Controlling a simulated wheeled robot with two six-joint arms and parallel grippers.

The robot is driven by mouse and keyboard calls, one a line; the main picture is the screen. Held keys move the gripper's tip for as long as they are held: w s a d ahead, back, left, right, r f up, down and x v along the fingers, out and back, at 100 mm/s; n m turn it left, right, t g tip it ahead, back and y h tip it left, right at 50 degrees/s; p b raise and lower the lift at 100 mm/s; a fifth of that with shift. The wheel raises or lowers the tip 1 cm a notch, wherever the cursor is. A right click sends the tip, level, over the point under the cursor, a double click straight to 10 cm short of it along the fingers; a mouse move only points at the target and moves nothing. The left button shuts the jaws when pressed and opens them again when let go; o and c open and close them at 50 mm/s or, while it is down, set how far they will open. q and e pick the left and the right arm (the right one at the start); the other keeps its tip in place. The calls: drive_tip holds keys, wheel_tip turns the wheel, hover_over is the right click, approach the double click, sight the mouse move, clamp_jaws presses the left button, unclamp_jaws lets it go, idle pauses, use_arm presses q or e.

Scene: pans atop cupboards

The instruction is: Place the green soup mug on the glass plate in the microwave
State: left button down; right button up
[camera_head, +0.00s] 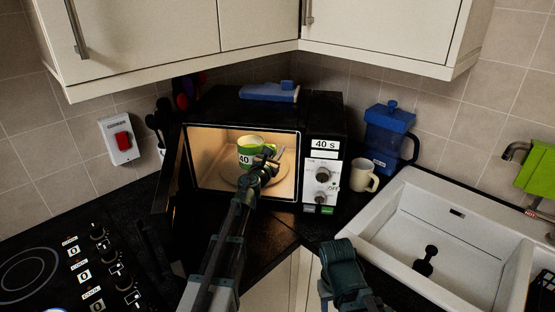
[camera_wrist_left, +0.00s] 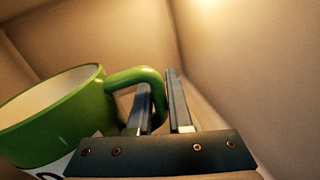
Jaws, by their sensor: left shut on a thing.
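The green soup mug (camera_head: 250,142), with a pale inside and a white label reading 40, is upright inside the lit microwave (camera_head: 323,150). The glass plate (camera_head: 228,177) lies below it; I cannot tell if the mug's base touches it. My left gripper (camera_head: 271,160) reaches in through the open front and is shut on the mug's handle. In the left wrist view the mug (camera_wrist_left: 85,105) is at the left, with its handle between the fingers (camera_wrist_left: 160,100). My right gripper's fingers are not in view; only part of my right arm shows.
The microwave door (camera_head: 168,180) stands open at the left. A cream mug (camera_head: 364,177) and a blue jug (camera_head: 388,135) stand to the right, near the sink (camera_head: 420,245). A hob (camera_head: 60,265) is at front left. A blue object (camera_head: 270,92) lies on top of the microwave.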

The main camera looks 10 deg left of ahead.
use_arm(q)
drive_tip(key=shift+w, duration=0.15)
drive_tip(key=f+b, duration=0.4)
drive_tip(key=shift+w+a, duration=0.1)
drive_tip(key=shift+w, duration=0.3)
drive_tip(key=shift+r, duration=0.2)
drive_tip(key=shift+f, duration=0.1)
drive_tip(key=c, duration=0.8)
unclamp_jaws()
drive_tip(key=shift+c, duration=0.2)
drive_tip(key=s, duration=0.4)
drive_tip(key=s+a, duration=0.1)
drive_tip(key=s, duration=0.3)
drive_tip(key=s+a, duration=0.1)
drive_tip(key=s, duration=0.3)
